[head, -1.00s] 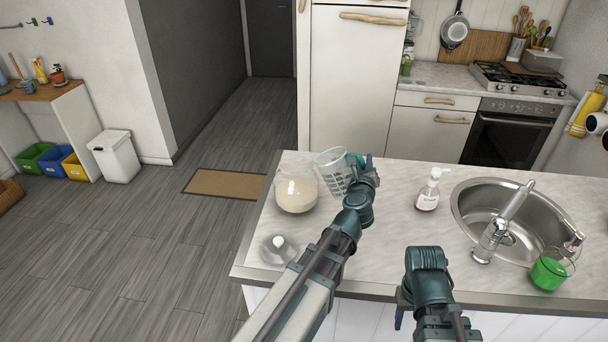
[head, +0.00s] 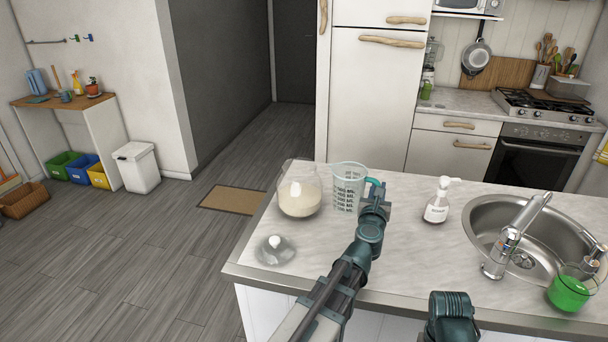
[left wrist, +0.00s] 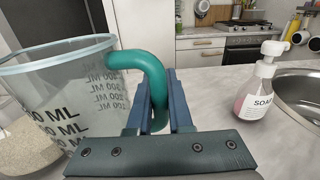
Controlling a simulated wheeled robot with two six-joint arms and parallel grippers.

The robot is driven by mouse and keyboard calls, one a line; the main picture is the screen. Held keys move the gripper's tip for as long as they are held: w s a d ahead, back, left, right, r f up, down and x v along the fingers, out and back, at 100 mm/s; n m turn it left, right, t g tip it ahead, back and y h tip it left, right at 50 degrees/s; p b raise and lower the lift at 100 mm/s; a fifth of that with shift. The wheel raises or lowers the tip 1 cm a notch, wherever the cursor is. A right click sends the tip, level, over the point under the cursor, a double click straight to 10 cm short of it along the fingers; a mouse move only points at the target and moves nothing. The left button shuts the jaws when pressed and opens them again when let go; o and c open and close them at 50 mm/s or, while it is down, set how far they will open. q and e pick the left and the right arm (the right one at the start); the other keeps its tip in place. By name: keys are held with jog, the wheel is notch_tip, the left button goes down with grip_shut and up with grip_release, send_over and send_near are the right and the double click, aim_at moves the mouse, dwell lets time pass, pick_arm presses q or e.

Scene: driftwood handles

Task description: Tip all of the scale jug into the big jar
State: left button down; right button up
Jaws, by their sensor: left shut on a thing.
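The scale jug (head: 346,184) is a clear measuring jug with dark markings and a teal handle; it stands about upright just right of the big jar. I see no contents in it, though its bottom is hard to make out. My left gripper (head: 377,191) is shut on the jug's handle, which also shows in the left wrist view (left wrist: 150,66). Whether the jug touches the counter, I cannot tell. The big jar (head: 299,201) is round, clear glass, open at the top, with cream-coloured contents in its lower part. My right gripper is out of view; only my right arm shows.
A glass lid with a pale knob (head: 275,249) lies in front of the jar, near the counter's left edge. A soap bottle (head: 437,204), a sink (head: 522,262) and a beaker of green liquid (head: 568,292) are on the right. The middle of the counter is free.

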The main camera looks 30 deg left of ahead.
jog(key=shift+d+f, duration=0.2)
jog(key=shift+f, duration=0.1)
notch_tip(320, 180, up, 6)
jog(key=p, duration=0.5)
jog(key=shift+p, duration=0.35)
